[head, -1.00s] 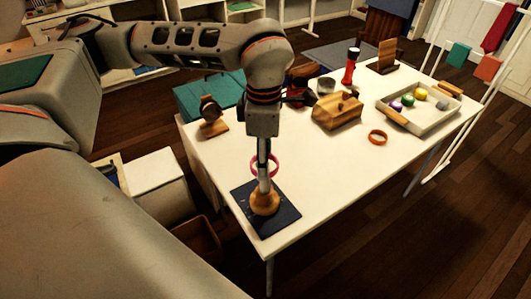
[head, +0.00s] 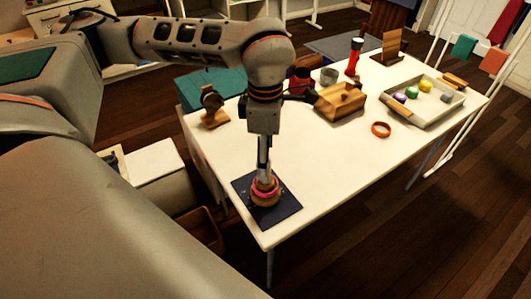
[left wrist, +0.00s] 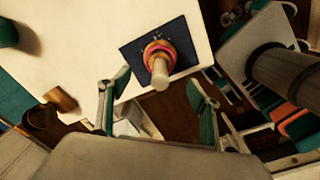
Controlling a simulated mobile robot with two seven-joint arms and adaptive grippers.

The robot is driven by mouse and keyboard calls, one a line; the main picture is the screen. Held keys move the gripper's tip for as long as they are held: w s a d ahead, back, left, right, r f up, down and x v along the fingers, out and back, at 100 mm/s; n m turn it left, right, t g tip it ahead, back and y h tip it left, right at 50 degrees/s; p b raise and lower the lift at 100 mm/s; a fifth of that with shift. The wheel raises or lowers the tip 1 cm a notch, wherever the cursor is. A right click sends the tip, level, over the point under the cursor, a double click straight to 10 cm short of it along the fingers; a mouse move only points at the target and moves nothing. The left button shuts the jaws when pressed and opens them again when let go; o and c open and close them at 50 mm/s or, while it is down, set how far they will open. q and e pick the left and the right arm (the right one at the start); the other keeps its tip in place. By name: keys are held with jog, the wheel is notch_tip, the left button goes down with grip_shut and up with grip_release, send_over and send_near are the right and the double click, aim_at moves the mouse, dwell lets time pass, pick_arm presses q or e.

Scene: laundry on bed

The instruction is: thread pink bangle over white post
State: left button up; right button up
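The white post (left wrist: 160,76) stands on a round wooden base (head: 265,200) on a dark square mat (head: 285,208) at the near corner of the table. The pink bangle (left wrist: 158,53) is around the post, low down near the wooden base; it also shows in the head view (head: 265,188). My left gripper (left wrist: 158,84) is open, its two fingers apart on either side of the post and clear of the bangle. In the head view my left arm hides most of the post. My right gripper is not in view.
An orange ring (head: 381,129) lies loose on the white table (head: 330,165). A watch stand (head: 213,108), a wooden box (head: 341,103), a red flashlight (head: 354,57) and a tray (head: 436,116) with coloured balls stand farther back. The table's front middle is clear.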

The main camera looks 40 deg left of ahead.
pick_arm(q)
notch_tip(320, 180, up, 12)
dwell(0.6)
dwell(0.9)
